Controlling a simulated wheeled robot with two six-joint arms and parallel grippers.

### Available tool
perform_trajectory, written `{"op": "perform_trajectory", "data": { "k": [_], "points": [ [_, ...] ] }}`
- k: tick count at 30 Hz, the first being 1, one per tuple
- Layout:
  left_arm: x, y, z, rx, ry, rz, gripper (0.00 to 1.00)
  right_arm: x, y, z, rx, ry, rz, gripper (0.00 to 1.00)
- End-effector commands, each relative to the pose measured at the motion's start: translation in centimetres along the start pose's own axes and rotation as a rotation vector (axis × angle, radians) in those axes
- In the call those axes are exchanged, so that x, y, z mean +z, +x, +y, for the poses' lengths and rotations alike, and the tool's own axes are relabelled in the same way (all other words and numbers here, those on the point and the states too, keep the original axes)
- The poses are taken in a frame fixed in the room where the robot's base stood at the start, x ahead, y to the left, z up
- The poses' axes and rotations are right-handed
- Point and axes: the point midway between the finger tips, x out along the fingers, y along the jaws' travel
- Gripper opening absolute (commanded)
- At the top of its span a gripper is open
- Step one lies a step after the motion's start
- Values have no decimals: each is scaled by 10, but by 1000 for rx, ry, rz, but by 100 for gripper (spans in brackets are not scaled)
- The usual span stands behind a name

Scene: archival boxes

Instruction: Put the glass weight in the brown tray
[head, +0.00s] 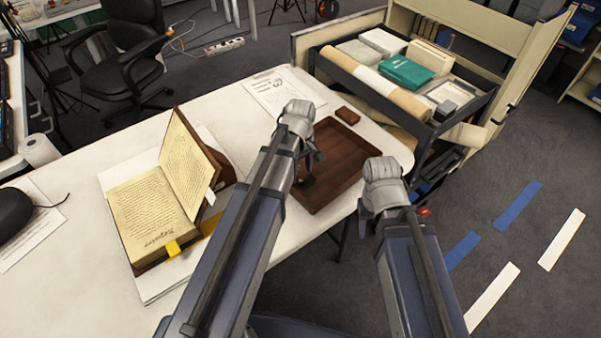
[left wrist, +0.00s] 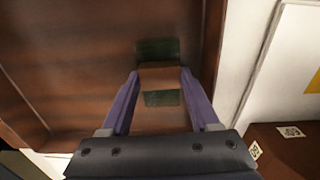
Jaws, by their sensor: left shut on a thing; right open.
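The brown tray (head: 338,140) lies on the white table near its right end, and its floor and rim (left wrist: 213,50) fill much of the left wrist view. My left gripper (head: 308,178) is over the tray. In the left wrist view its purple fingers (left wrist: 160,76) are shut on the glass weight (left wrist: 162,98), a clear block with dark green edges. I cannot tell whether the weight touches the tray floor. In the head view the weight is hidden by my arm. My right gripper (head: 364,212) is open beside the table's right edge, its fingers mostly hidden.
An open book (head: 155,205) lies on white sheets left of the tray. A small brown block (head: 348,115) and a printed sheet (head: 278,88) lie behind the tray. A dark drawer with boxes and a teal packet (head: 406,72) stands at the back right.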

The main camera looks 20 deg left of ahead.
Motion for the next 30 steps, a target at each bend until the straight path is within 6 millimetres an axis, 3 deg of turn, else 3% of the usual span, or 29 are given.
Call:
{"op": "perform_trajectory", "data": {
  "k": [4,5,12,23,30],
  "points": [
    [0,4,0,0,0,0,0,0,4,0,0,0,0,50],
    [0,4,0,0,0,0,63,0,4,0,0,0,0,50],
    [0,3,0,0,0,0,90,0,3,0,0,0,0,50],
    [0,1,0,0,0,0,92,0,1,0,0,0,0,50],
    [0,-16,0,0,0,0,92,1,-16,2,0,0,0,50]
  ]
}}
